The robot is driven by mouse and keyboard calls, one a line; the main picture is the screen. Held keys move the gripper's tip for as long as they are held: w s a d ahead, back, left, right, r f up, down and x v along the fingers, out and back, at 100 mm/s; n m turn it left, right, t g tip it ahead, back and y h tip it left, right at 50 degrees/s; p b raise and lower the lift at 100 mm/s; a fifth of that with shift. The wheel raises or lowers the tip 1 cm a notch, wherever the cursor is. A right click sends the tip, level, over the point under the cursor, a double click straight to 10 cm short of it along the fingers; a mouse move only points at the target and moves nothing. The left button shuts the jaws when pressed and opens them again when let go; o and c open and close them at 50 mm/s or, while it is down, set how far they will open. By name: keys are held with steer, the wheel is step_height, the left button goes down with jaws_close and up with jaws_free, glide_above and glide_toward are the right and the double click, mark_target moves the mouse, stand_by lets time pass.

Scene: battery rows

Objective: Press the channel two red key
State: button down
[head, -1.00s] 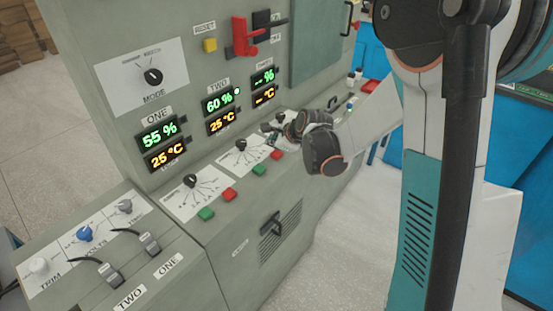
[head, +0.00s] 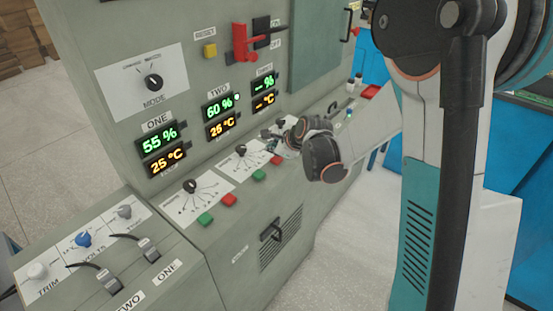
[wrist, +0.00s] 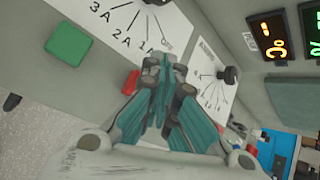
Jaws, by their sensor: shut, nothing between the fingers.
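The channel two red key (head: 276,160) sits on the sloping ledge beside its green key (head: 259,175), below the channel two dial (head: 241,150). My gripper (head: 279,134) is over the ledge just beyond the red key, by the channel three dial area, which it partly hides. In the wrist view my gripper (wrist: 163,68) is shut and empty, with its fingers together. The red key (wrist: 131,82) shows just left of the fingers, partly covered by them. The green key (wrist: 68,45) is clear further left. Whether the fingertips touch the panel I cannot tell.
The channel one red key (head: 228,199) and green key (head: 205,219) lie nearer on the ledge. A red switch handle (head: 243,45) and yellow reset button (head: 209,50) are on the upright panel. Channel displays (head: 221,107) stand above the dials. Floor is free in front of the cabinet.

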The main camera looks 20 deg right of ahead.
mark_target(275, 160)
steer(key=shift+f, duration=0.15)
stand_by(0.3)
steer(key=shift+f+b, duration=0.3)
steer(key=shift+b, duration=0.1)
steer(key=shift+f+b, duration=0.4)
steer(key=shift+f, duration=0.05)
stand_by(0.5)
steer(key=shift+r, duration=0.1)
steer(key=shift+r+p, duration=0.6)
steer(key=shift+r, duration=0.2)
steer(key=shift+r, duration=0.1)
steer(key=shift+r+p, duration=1.75)
steer(key=shift+r, duration=0.7)
